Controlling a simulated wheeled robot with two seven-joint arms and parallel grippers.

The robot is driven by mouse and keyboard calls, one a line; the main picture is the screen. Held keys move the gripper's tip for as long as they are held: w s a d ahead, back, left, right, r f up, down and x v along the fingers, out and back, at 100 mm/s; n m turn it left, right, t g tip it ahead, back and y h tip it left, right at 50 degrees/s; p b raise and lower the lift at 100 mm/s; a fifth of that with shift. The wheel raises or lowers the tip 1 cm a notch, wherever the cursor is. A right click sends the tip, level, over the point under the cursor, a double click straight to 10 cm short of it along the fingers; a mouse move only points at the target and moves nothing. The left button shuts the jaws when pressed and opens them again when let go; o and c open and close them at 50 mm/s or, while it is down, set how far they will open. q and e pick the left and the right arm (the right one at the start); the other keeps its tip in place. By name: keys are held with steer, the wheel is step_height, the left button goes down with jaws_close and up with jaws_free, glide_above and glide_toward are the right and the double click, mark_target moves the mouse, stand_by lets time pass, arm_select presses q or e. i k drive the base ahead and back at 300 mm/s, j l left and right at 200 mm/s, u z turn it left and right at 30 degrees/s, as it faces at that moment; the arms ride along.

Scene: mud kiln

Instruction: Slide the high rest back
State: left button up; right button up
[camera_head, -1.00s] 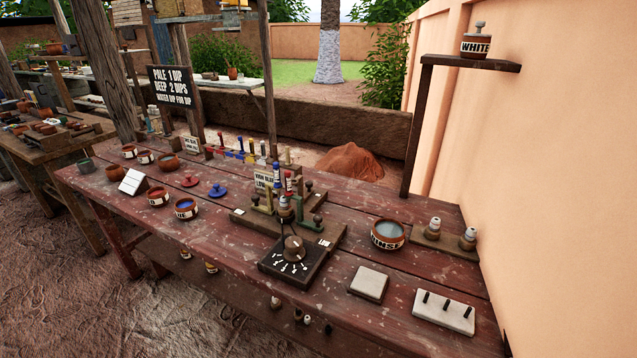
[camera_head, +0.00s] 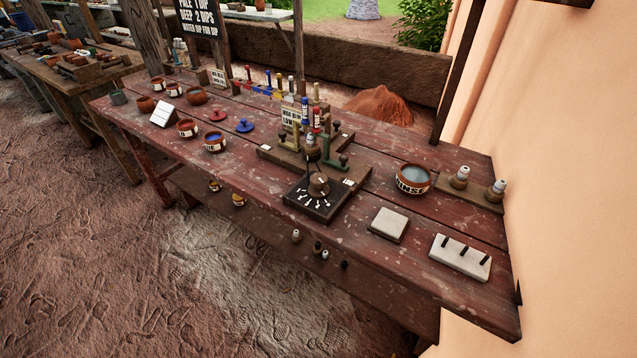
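A wooden stand (camera_head: 354,172) sits on the red-brown bench (camera_head: 255,197), behind a dark dial box (camera_head: 296,203) with a round knob. A small sign (camera_head: 291,116) stands at its back; its top line seems to read HIGH and a lower one LOW. A yellowish upright rest (camera_head: 284,136) stands at the stand's left and a green one (camera_head: 326,149) at its right. I cannot tell for sure which is the high rest. A blue-banded and a red-banded brush or tool (camera_head: 316,121) stand between them, partly hiding the parts behind. Neither of my grippers is in view.
A RINSE bowl (camera_head: 413,180) and a board with two pale knobs (camera_head: 480,187) are at the right. A pale block (camera_head: 388,224) and a three-peg block (camera_head: 461,257) lie in front. Bowls line the left. A wall (camera_head: 575,180) closes the right side.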

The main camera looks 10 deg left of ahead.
mark_target(297, 147)
steer(key=i+j, duration=0.75)
steer(key=i, duration=0.15)
